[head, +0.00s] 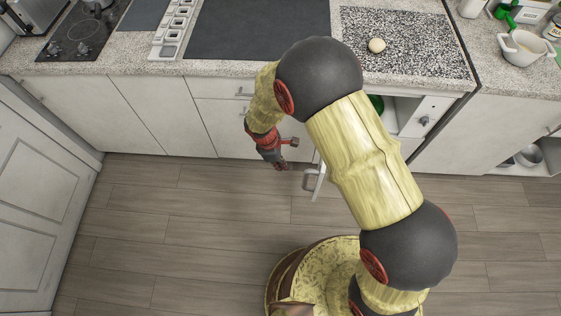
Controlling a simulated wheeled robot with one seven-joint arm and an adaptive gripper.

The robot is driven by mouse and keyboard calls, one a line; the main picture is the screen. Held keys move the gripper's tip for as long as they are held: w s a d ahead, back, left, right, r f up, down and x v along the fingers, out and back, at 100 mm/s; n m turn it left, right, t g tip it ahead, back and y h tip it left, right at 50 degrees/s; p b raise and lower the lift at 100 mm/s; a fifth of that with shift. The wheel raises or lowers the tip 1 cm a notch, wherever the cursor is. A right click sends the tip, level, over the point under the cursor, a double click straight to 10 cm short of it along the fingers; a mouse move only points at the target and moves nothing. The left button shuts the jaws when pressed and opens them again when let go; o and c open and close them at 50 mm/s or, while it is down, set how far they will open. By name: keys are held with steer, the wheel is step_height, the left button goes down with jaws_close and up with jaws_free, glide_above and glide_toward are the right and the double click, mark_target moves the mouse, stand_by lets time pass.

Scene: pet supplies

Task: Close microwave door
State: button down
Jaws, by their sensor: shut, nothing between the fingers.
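The white microwave (424,117) sits under the counter, right of centre, with its control knob facing out. Its door stands open and swung out toward me. The door's outer edge and handle (309,181) show just left of my arm, and the arm hides most of the rest. A green item (376,103) shows in or near the microwave's opening, partly covered by my arm. My gripper (281,166) is shut and empty. It points down and appears just left of the door handle, with a small gap between them in the picture.
A speckled counter holds a cooktop (83,35) at left, a dark mat (258,27), a granite-patterned board with a round pale item (377,45), and a white pot (524,46) at right. White cabinets (132,110) line the front. The wooden floor (190,240) at left is clear.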

steer(key=d+f+b, duration=0.2)
steer(key=d+f, duration=0.1)
steer(key=d, duration=0.2)
steer(key=shift+f, duration=0.4)
